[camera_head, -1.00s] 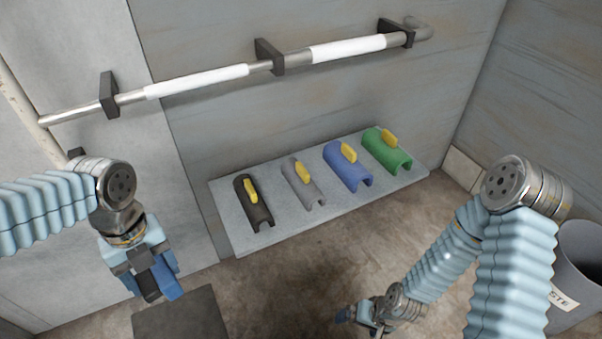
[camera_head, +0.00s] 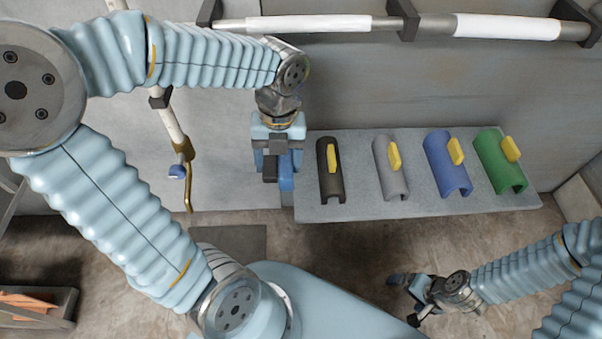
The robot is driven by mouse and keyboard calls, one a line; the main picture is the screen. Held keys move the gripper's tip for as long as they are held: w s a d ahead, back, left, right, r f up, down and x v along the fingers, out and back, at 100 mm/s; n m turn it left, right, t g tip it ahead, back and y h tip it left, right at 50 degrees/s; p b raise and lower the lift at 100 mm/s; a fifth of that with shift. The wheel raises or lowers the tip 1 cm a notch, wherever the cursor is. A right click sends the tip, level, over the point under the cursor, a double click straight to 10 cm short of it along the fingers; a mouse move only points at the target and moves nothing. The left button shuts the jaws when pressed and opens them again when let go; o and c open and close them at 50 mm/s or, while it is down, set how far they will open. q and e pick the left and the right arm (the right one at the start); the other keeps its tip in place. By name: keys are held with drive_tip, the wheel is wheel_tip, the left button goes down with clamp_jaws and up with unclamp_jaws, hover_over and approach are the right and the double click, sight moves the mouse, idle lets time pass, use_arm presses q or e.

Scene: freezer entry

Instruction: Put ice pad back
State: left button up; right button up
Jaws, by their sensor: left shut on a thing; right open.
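A black half-pipe pad (camera_head: 325,180), a grey one (camera_head: 388,177), a blue one (camera_head: 444,172) and a green one (camera_head: 494,168), each with a yellow grip, stand in a row on a grey slab (camera_head: 420,206). My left gripper (camera_head: 279,182) points down at the slab's left end, left of the black pad and apart from its yellow grip. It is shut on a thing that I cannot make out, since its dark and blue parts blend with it. My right gripper (camera_head: 405,298) is open and low, in front of the slab.
A metal rail (camera_head: 410,25) with white sleeves runs along the wall above the slab. A pipe with a brass lever (camera_head: 188,175) stands at the left. A dark mat (camera_head: 229,240) lies on the floor. A dark crate (camera_head: 60,312) is at the lower left.

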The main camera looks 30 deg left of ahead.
use_arm(q)
drive_tip(key=w+f, duration=0.1)
drive_tip(key=f, duration=0.1)
drive_tip(key=w+d+f, duration=0.1)
drive_tip(key=w+d+f+b, duration=0.1)
drive_tip(key=f, duration=0.1)
drive_tip(key=shift+w+f, duration=0.3)
drive_tip(key=shift+w, duration=0.05)
wheel_tip(320, 180, down, 3)
drive_tip(key=shift+w+d+f+b, duration=0.1)
drive_tip(key=shift+f+b, duration=0.05)
drive_tip(key=shift+b, duration=0.25)
drive_tip(key=o, duration=1.2)
drive_tip(key=shift+f, duration=0.1)
drive_tip(key=shift+c, duration=0.2)
drive_tip(key=shift+o, duration=0.8)
